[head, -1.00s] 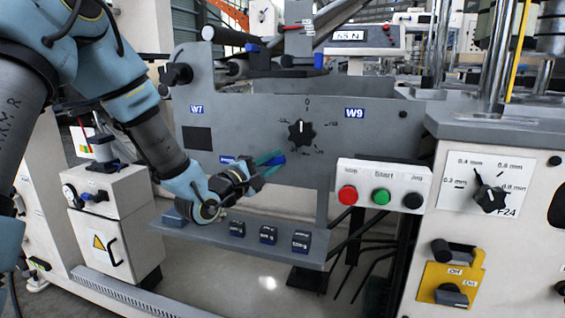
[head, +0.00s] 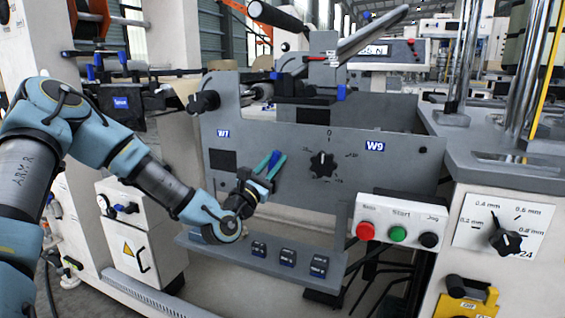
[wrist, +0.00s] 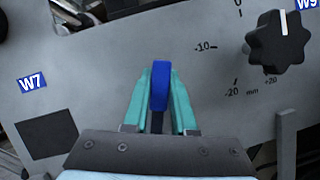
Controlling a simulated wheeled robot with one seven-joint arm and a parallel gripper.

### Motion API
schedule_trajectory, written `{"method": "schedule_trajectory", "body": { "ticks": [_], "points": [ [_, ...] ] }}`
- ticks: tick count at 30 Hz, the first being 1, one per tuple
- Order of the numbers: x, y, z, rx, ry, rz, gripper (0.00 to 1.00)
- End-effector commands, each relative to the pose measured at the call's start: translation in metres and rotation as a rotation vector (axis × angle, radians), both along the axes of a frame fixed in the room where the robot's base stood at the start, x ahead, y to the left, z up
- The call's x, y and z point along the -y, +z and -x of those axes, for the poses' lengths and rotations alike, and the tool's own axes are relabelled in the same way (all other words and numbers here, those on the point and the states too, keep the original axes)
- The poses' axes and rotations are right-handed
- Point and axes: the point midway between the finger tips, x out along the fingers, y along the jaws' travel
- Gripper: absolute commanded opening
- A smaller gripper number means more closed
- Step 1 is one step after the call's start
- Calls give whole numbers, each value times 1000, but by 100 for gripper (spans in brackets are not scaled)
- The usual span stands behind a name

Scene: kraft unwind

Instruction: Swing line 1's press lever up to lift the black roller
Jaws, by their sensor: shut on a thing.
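My gripper (head: 270,163) is shut on a blue lever handle (wrist: 160,85), in front of the grey side plate (head: 390,165) marked W7 and W9. The teal fingers stand on both sides of the handle and point up and to the right in the head view. The handle tip (head: 279,159) shows between them there. The lever's lower part and pivot are hidden by my gripper. I cannot clearly pick out the black roller behind the plate.
A black dial knob (head: 323,164) sits just right of my gripper and also shows in the wrist view (wrist: 277,42). Below is a ledge (head: 225,252) with several small dark blocks. A button box (head: 398,222) stands at the right, a white cabinet (head: 140,225) at the left.

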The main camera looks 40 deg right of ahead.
Motion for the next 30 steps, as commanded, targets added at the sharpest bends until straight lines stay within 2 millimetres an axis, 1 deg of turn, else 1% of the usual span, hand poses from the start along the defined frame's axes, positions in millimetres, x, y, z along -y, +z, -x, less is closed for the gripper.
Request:
{"method": "schedule_trajectory", "body": {
  "ticks": [1,3,12,18,30],
  "points": [
    [-3,3,-5,-33,6,24,0],
    [-6,4,-9,-73,5,49,0],
    [-12,6,-19,-185,3,121,0],
    [-14,6,-22,-214,3,140,0],
    [-15,6,-23,-220,6,144,0]
  ]
}}
